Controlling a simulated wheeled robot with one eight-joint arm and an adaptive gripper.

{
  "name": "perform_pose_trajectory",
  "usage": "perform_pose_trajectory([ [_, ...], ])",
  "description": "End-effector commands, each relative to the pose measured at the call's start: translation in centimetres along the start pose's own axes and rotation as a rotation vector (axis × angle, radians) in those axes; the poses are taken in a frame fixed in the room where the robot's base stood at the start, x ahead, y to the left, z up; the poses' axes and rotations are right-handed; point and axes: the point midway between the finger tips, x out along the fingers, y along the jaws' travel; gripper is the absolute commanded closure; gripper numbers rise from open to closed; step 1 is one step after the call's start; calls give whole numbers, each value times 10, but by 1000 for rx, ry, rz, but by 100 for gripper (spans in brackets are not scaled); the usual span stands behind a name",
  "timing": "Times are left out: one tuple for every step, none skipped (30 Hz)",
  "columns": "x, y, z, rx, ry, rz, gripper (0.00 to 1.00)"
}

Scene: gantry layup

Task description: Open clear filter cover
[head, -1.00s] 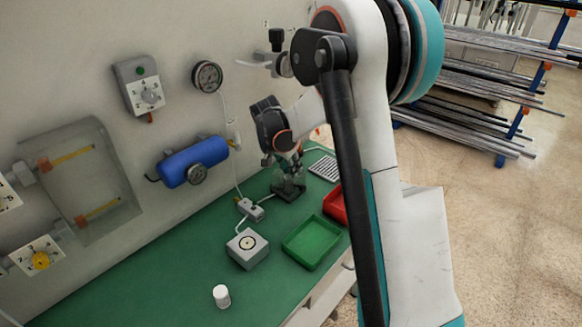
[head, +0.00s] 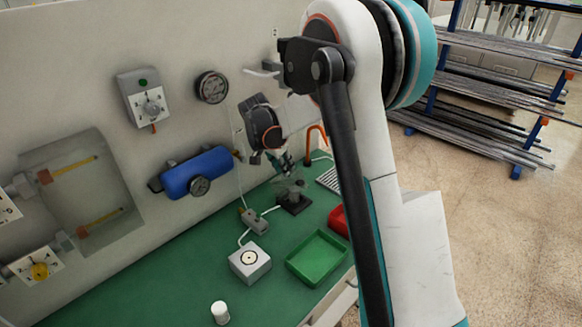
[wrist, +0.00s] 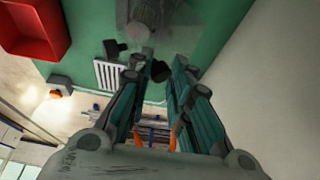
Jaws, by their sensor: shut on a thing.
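The filter unit is a small dark base (head: 294,203) on the green bench, with a clear, hard-to-see cover (head: 291,187) above it. My gripper (head: 285,164) is just above it, pointing down. In the wrist view, my gripper (wrist: 158,75) has its two fingers closed in around a small dark knob (wrist: 160,70), with a see-through cover (wrist: 150,55) around it. A grey round body (wrist: 152,15) shows beyond the fingertips. The fingers hide part of the grip, and I cannot tell exactly how far the cover is raised.
A green tray (head: 317,258), a red tray (head: 338,220), a grey box with a round target (head: 249,262) and a white cylinder (head: 220,313) stand on the bench. A blue tank (head: 196,172) and a gauge (head: 212,87) are on the wall nearby.

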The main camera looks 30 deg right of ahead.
Motion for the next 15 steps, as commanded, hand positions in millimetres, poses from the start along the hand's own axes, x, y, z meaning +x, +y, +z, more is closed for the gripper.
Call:
perform_pose_trajectory([
  [3,-5,2,2,-2,-6,100],
  [3,-6,2,2,-2,-6,100],
  [3,-8,2,2,-2,-6,100],
  [4,-8,2,2,-2,-6,100],
  [4,-9,2,2,-2,-6,100],
  [4,-10,1,3,-2,-7,100],
  [4,-11,1,3,-2,-7,100],
  [4,-11,1,3,-2,-7,100],
  [4,-12,1,3,-2,-7,100],
  [4,-12,1,3,-2,-7,100],
  [4,-12,1,3,-2,-7,100],
  [4,-12,1,3,-2,-7,100],
  [5,-12,1,3,-2,-7,100],
  [5,-12,1,3,-2,-7,100],
  [5,-12,1,4,-2,-7,100],
])
